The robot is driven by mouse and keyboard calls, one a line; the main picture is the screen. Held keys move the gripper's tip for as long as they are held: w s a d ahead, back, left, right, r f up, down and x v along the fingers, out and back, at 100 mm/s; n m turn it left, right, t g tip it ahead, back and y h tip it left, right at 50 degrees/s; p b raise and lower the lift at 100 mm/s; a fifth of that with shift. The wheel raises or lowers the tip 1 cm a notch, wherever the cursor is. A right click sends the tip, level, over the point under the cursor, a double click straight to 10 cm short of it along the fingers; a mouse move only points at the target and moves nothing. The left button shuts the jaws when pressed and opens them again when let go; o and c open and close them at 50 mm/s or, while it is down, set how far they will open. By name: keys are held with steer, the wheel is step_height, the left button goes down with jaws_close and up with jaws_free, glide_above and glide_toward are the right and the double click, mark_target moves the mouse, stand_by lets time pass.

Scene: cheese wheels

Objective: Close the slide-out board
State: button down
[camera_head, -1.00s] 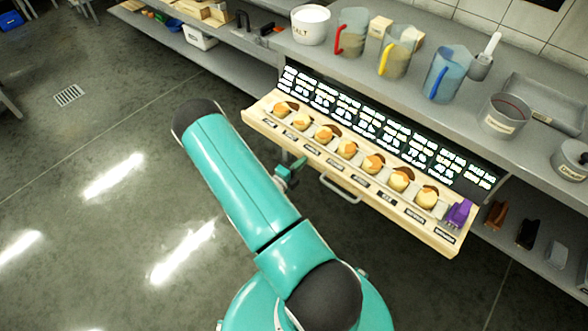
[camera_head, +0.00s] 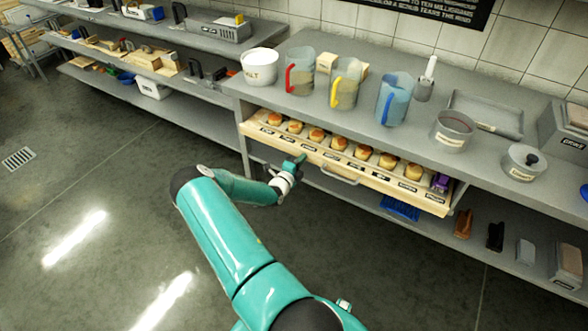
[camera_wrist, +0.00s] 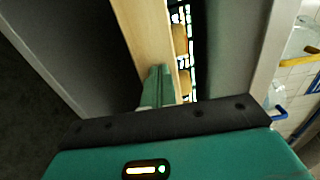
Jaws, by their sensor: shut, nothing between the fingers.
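The slide-out board (camera_head: 340,165) is a long pale wooden board under the counter, carrying a row of small cheese wheels (camera_head: 338,143) and dark labels. It still sticks out from the counter's front edge. A metal bar handle (camera_head: 338,175) is on its front. My gripper (camera_head: 299,160) is shut and empty at the board's front edge, left of the handle. In the wrist view, the green fingers (camera_wrist: 158,82) lie close together beside the wooden board (camera_wrist: 143,28); whether they touch is unclear. Part of the black text panel (camera_wrist: 187,50) shows behind the cheeses.
A purple item (camera_head: 440,182) stands at the board's right end. The counter above holds a white tub (camera_head: 259,68), several jugs and pots. A lower shelf holds a blue item (camera_head: 399,207) and several blocks. Open grey floor (camera_head: 90,170) lies at the left.

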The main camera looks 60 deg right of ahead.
steer(key=shift+d+r, duration=0.15)
steer(key=shift+d, duration=0.6)
steer(key=shift+d, duration=0.1)
steer(key=a, duration=1.4)
steer(key=shift+s+a, duration=0.15)
steer(key=shift+a, duration=0.25)
